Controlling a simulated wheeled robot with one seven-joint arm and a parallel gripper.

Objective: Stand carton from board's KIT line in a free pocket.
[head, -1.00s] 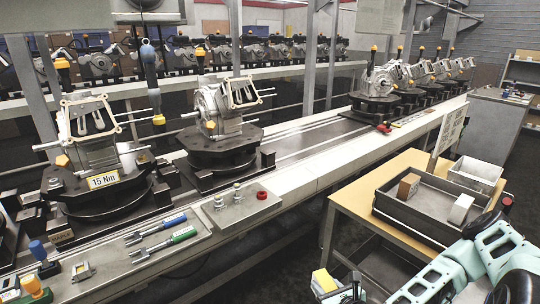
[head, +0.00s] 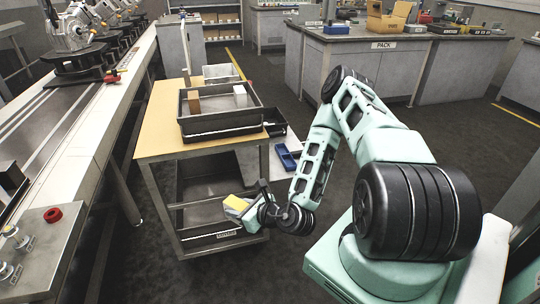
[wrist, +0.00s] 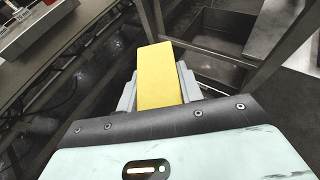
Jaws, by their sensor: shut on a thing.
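A yellow carton (head: 237,202) with a pale side is gripped in my gripper (head: 247,209), low beside the cart's front right leg. In the wrist view the yellow carton (wrist: 160,76) stands out between the two grey fingers, its yellow face toward the camera. A dark grey tray (head: 222,126) lies on the cart's top. A brown carton (head: 193,104) stands at its left and a white carton (head: 240,96) at its right. Its pocket divisions are too small to make out. The board's writing is not readable in the current views.
The cart has a wooden top (head: 158,137) and a lower tray (head: 213,240). A white bin (head: 222,74) sits behind the upper tray and a blue bin (head: 287,158) to its right. The conveyor (head: 92,122) runs at left. A PACK bench (head: 384,45) stands behind, across open floor.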

